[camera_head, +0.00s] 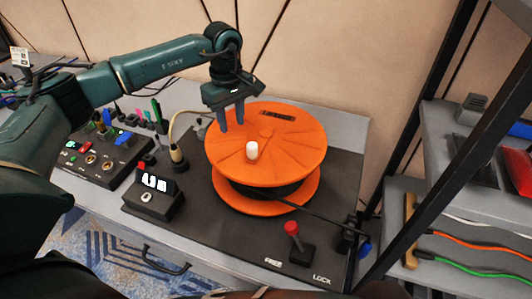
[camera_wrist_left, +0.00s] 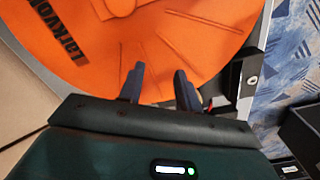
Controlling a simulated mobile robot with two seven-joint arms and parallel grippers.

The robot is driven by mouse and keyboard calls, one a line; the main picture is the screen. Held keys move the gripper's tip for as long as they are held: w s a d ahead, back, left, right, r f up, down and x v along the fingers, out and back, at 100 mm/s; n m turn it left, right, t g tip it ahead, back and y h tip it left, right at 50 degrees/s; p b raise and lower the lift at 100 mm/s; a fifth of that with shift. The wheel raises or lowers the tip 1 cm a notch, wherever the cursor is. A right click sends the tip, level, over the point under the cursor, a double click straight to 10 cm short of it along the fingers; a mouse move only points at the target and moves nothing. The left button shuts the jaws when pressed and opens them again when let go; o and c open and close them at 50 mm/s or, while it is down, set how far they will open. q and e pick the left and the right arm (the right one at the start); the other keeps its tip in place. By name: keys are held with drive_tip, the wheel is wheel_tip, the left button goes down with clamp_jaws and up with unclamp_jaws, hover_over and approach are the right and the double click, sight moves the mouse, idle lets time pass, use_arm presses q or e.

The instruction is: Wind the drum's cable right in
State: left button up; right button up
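The orange cable drum (camera_head: 285,135) lies flat on a dark mat, with a white knob (camera_head: 252,150) upright on its top disc. Black cable (camera_head: 318,217) runs from between its discs to a dark fitting (camera_head: 347,238) at the right. My left gripper (camera_head: 231,118) points down over the disc's far left edge, apart from the knob. Its two fingers are spread and empty. In the left wrist view the open fingers (camera_wrist_left: 159,72) show against the drum's orange top (camera_wrist_left: 195,35); the knob is not visible there. My right gripper is not in view.
A red-knobbed lever (camera_head: 291,228) leans left, toward the FREE label, away from LOCK. A lit display box (camera_head: 153,195) and a control panel (camera_head: 100,155) stand left of the drum. A black rack post (camera_head: 430,90) and shelf with coloured cables are at right.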

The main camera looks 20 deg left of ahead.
use_arm(q)
drive_tip(key=shift+o, duration=1.2)
wheel_tip(320, 180, up, 7)
drive_tip(key=p, duration=0.4)
drive_tip(key=shift+p, duration=0.4)
